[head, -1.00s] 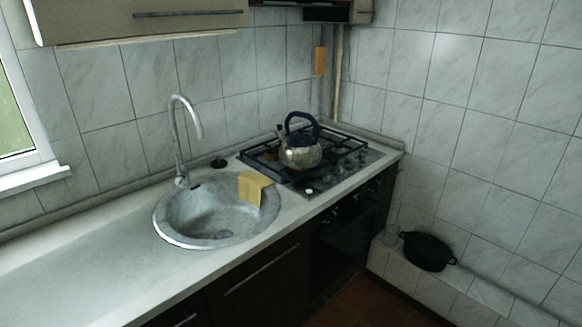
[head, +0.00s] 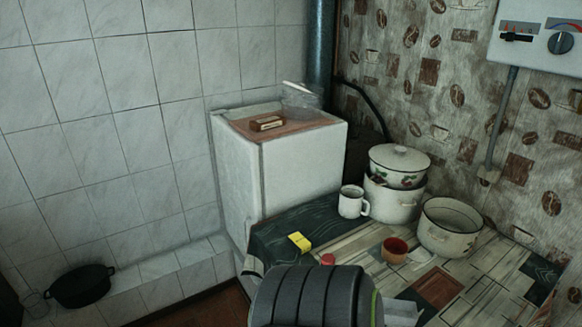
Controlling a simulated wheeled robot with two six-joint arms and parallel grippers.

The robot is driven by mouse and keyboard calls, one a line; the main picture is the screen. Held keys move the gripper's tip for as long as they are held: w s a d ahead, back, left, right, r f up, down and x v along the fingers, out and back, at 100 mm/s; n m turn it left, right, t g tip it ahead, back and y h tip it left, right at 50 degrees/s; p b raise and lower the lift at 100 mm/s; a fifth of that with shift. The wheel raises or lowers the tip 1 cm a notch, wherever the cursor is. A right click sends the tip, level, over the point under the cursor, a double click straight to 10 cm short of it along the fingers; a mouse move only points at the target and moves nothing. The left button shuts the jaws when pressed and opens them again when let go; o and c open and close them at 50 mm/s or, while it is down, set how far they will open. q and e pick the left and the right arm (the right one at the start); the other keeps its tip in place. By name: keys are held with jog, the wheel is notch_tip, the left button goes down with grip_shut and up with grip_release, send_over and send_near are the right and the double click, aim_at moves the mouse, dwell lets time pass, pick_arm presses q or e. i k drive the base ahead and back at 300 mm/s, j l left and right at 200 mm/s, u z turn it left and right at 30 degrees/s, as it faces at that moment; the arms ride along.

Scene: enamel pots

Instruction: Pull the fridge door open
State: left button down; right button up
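The fridge (head: 300,165) is a white box with a brownish top, standing in the corner against the tiled wall in the head view. Two of its upright sides show, meeting at a vertical edge. It looks closed; no gap or handle can be made out. The table hides the lower part of its right side. Neither of my grippers is in view.
A table (head: 460,290) with a white mug (head: 352,202), pots (head: 449,228) and a yellow packet (head: 299,241) stands right of and before the fridge. A dark ribbed shape blocks the bottom middle. A black pot (head: 82,287) sits on the tiled ledge, left.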

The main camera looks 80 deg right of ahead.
aim_at(239, 162)
jog(key=l+z, duration=0.1)
jog(key=z, duration=2.05)
jog(key=j, duration=0.1)
